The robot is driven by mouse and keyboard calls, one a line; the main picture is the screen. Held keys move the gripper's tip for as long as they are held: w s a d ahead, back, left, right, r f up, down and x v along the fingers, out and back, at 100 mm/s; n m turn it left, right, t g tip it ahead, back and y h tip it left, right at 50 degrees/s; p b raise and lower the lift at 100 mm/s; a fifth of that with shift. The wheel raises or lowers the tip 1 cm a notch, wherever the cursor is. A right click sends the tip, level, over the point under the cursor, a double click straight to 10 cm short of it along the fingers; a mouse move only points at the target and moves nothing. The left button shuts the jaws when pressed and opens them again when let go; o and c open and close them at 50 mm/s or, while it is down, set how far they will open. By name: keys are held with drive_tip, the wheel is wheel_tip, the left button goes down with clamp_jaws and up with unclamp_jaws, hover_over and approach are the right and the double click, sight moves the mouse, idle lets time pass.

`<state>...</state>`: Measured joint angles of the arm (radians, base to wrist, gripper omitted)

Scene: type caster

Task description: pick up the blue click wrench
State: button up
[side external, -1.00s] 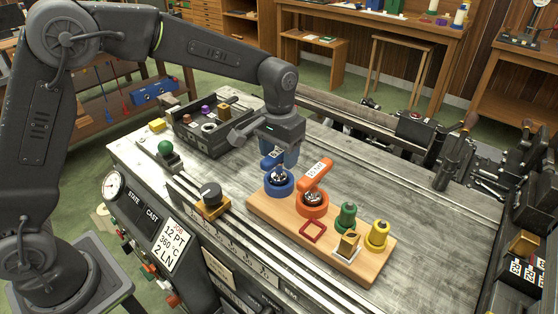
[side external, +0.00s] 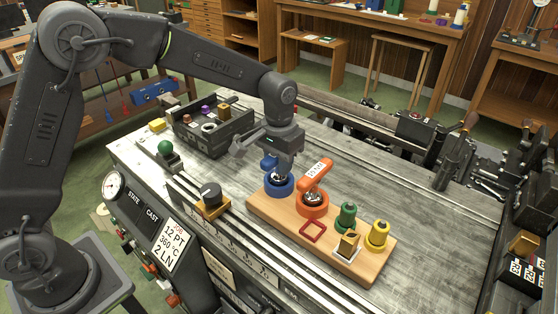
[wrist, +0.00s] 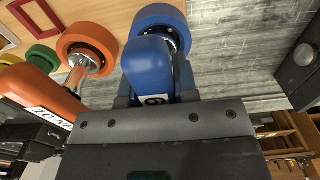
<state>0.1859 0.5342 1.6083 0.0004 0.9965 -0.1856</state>
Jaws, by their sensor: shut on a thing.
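The blue click wrench (side external: 269,162) stands in a blue ring holder (side external: 279,186) at the left end of the wooden board. Its blue handle also shows in the wrist view (wrist: 149,65), with the blue ring (wrist: 157,17) beyond it. My gripper (side external: 283,168) is over the holder and is shut on the wrench's handle. In the wrist view the gripper fingers (wrist: 157,98) lie on both sides of the handle. The fingers partly hide the wrench in the side view, and I cannot tell whether it has left its ring.
An orange wrench (side external: 316,178) stands in an orange ring close to the right of my gripper. Green (side external: 347,217) and yellow (side external: 377,236) pieces stand farther along the wooden board (side external: 290,222). A dark tray (side external: 200,142) of small parts lies behind on the left.

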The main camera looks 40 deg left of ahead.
clamp_jaws()
drive_tip(key=shift+r, duration=0.55)
drive_tip(key=r, duration=0.3)
drive_tip(key=shift+a+r, duration=0.3)
drive_tip(key=shift+a, duration=0.1)
drive_tip(key=s+a+r, duration=0.3)
drive_tip(key=a+r, duration=0.3)
drive_tip(key=a, duration=0.4)
drive_tip(key=shift+a+r, duration=0.15)
drive_tip(key=shift+a, duration=0.1)
drive_tip(key=shift+o, duration=1.4)
unclamp_jaws()
clamp_jaws()
